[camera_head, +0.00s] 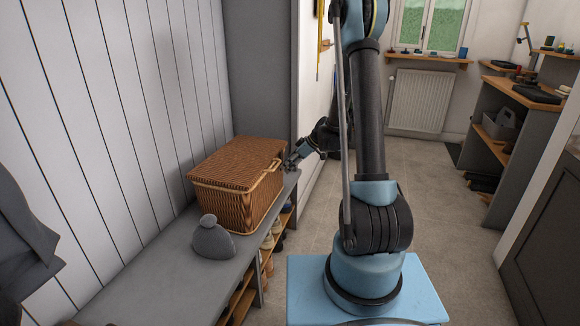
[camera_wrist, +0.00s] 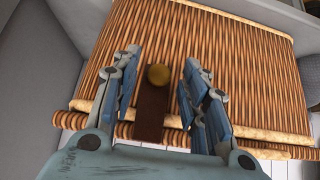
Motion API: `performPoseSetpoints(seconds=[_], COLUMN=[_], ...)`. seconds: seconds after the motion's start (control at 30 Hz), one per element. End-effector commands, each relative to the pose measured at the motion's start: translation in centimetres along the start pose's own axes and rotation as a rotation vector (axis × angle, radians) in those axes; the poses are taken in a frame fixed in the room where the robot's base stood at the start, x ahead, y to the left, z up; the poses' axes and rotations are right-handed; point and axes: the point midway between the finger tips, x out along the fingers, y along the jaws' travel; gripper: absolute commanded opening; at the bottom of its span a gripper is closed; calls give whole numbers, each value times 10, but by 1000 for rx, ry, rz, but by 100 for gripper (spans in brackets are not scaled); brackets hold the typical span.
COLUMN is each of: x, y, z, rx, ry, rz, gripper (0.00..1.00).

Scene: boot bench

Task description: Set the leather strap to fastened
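A wicker basket (camera_head: 232,178) with its lid down sits on the grey bench. In the wrist view its wicker (camera_wrist: 215,55) fills most of the picture. A dark brown leather strap (camera_wrist: 151,112) runs along the wicker and across its pale edge, with a round brass stud (camera_wrist: 158,75) on it. My gripper (camera_wrist: 160,72) is open, one finger on each side of the strap and stud, and looks empty. I cannot tell if the fingers touch the strap. In the head view my gripper (camera_head: 291,162) is at the basket's right end; the strap is not discernible there.
A grey knit hat (camera_head: 212,238) lies on the bench (camera_head: 165,265) in front of the basket. Shoes (camera_head: 267,246) stand on shelves under the bench. A dark garment (camera_head: 25,235) hangs at the left. The floor (camera_head: 430,170) to the right is clear.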

Motion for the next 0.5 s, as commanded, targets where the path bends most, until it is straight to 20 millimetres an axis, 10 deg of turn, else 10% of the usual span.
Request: performPoseSetpoints(seconds=[0.5], x=[-26], y=[1], z=[0], rx=[3], ry=[1], rz=[2], gripper=[41])
